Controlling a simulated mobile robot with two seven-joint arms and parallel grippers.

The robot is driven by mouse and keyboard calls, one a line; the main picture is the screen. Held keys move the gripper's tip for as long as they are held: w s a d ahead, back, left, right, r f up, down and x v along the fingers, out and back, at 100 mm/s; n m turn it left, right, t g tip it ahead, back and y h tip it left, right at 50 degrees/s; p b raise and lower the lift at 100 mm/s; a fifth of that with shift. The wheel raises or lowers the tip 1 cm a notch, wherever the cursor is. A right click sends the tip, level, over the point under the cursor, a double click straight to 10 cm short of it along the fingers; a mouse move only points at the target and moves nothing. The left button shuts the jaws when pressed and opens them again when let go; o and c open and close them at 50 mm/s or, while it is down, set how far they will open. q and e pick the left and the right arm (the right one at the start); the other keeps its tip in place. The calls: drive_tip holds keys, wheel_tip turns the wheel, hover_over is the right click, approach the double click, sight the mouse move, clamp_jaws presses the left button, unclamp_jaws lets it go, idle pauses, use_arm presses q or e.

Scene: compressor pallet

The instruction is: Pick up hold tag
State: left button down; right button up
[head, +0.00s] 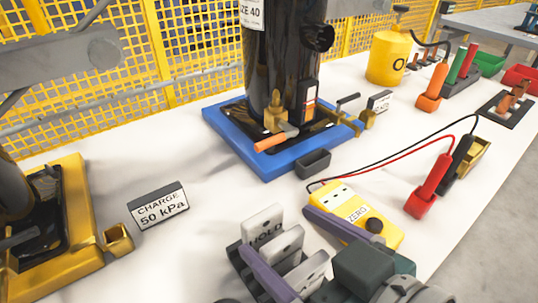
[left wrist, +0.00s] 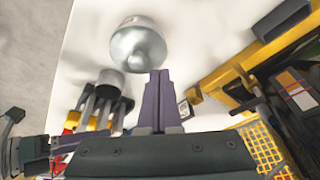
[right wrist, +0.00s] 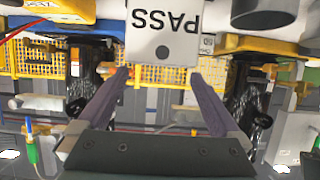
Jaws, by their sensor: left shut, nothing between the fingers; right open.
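The hold tag (head: 265,222) is a pale grey plate lettered HOLD, standing upright at the front of the table in the head view. Other pale tags (head: 287,243) stand close to it on the right and nearer. My right gripper (head: 277,231) is open, its two purple fingers spread on either side of the tag group. In the right wrist view, a white tag lettered PASS (right wrist: 165,35) shows upside down beyond the open fingertips; the HOLD lettering is not seen there. My left gripper (left wrist: 158,75) is shut and empty in the left wrist view.
A yellow ZERO meter (head: 355,213) lies right beside my right gripper. A blue tray (head: 235,140) with a black compressor stands behind. A CHARGE 50 kPa sign (head: 158,207) stands left. Red and black probes (head: 430,185) stand at right. White table between sign and tags is clear.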

sight(266, 220)
use_arm(q)
drive_tip(key=shift+d+f, duration=0.1)
drive_tip(key=shift+f, duration=0.25)
use_arm(e)
drive_tip(key=shift+x, duration=0.8)
use_arm(q)
drive_tip(key=shift+f+b, duration=0.8)
drive_tip(key=shift+b, duration=0.15)
use_arm(e)
drive_tip(key=x, duration=0.4)
drive_tip(key=shift+d+f, duration=0.2)
use_arm(q)
drive_tip(key=shift+f, duration=0.1)
use_arm(e)
drive_tip(key=shift+w+a+f, duration=0.1)
drive_tip(key=shift+w+a, duration=0.2)
drive_tip(key=shift+w, duration=0.05)
drive_tip(key=c, duration=1.2)
